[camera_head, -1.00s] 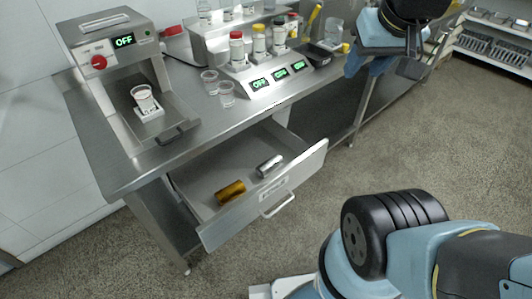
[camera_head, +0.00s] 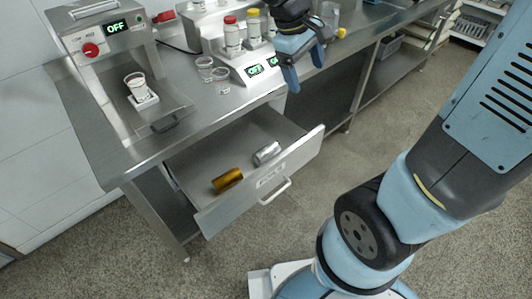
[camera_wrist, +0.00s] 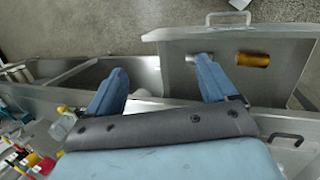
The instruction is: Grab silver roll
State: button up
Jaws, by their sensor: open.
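The silver roll (camera_head: 267,153) lies in the right part of the open drawer (camera_head: 205,160), beside a gold roll (camera_head: 228,180). My gripper (camera_head: 292,88) is open and empty, above and behind the drawer's right end near the table edge. In the wrist view my gripper's fingers (camera_wrist: 160,85) are spread wide. The silver roll (camera_wrist: 203,57) shows there just beyond the tip of the right finger, partly hidden by it. The gold roll (camera_wrist: 253,60) lies to its right in the drawer.
The drawer's front panel (camera_head: 262,183) with its handle (camera_head: 275,192) stands out from under the steel table (camera_head: 110,150). On the table are a machine with a display (camera_head: 100,35), cups (camera_head: 205,68) and bottles (camera_head: 232,35). Bare floor lies in front of the drawer.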

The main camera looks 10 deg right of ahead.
jog(key=w+a+f+n+h, duration=0.3)
jog(key=a+f+n, duration=0.1)
jog(key=a+f, duration=0.25)
jog(key=n+h, duration=0.2)
jog(key=n, duration=0.2)
send_over(260, 152)
jog(key=s+a, duration=0.1)
jog(key=s, duration=0.1)
notch_tip(260, 152, down, 7)
jog(key=s+a+f+n+t+h, duration=0.1)
jog(key=a+f+n+t, duration=0.1)
jog(key=a+f+n, duration=0.4)
jog(key=s+a+f+n+t+h, duration=0.1)
jog(key=a+f+t, duration=0.15)
jog(key=f, duration=0.65)
jog(key=x, duration=1.2)
jog(key=shift+d+f, duration=0.15)
jog(key=shift+d, duration=0.1)
jog(key=c, duration=1.3)
jog(key=shift+o, duration=0.2)
